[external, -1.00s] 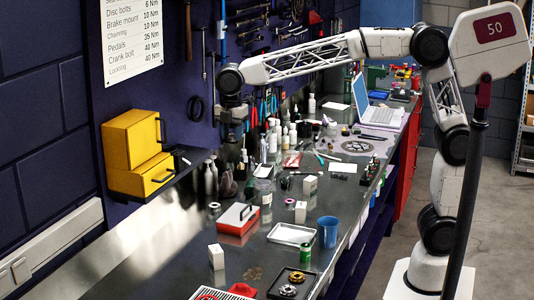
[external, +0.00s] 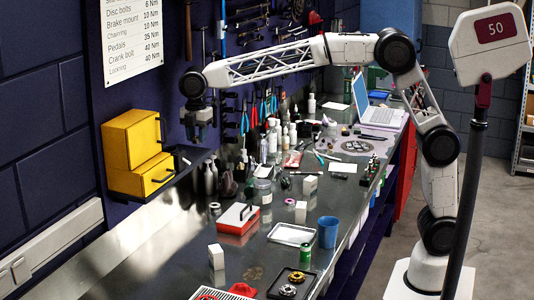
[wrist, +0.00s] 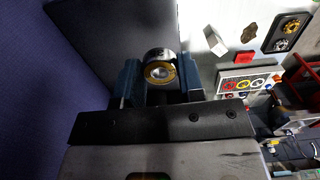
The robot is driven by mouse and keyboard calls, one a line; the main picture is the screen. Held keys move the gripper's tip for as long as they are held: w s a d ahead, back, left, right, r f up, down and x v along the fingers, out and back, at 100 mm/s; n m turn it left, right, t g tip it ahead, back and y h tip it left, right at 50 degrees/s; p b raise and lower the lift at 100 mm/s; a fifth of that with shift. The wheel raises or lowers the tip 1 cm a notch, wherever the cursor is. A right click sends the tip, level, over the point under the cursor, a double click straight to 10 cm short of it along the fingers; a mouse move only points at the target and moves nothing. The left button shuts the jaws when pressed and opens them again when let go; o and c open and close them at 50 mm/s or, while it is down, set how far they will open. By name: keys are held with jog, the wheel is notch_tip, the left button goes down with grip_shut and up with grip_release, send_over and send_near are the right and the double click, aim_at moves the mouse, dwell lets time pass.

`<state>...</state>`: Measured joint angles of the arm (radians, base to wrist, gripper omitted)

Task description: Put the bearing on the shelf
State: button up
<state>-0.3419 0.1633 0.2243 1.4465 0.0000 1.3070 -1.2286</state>
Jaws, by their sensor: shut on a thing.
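My gripper (external: 198,132) hangs fingers-down above and near the right end of the small dark wall shelf (external: 190,160) in the external view. The bearing is too small to make out in the external view. Two yellow boxes stand stacked on the shelf's left part. The gripper is apart from them.
The yellow boxes (external: 135,140) have black handles facing the open shelf end. Bottles (external: 210,178) and a red-and-white box (external: 237,217) stand on the bench below. A blue cup (external: 327,230) and white tray (external: 292,234) are further right. Tools hang on the wall behind.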

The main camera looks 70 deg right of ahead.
jog(key=shift+w+a+f, duration=0.1)
jog(key=shift+w+a, duration=0.15)
jog(key=shift+w, duration=0.45)
jog(key=shift+w+a+f, duration=0.1)
jog(key=shift+w+a, duration=0.1)
jog(key=shift+w, duration=0.45)
jog(key=shift+w+a, duration=0.25)
jog(key=shift+w, duration=0.45)
jog(key=shift+f, duration=1.75)
jog(key=shift+f, duration=0.15)
jog(key=o, duration=0.9)
notch_tip(320, 180, up, 12)
jog(key=shift+r, duration=0.15)
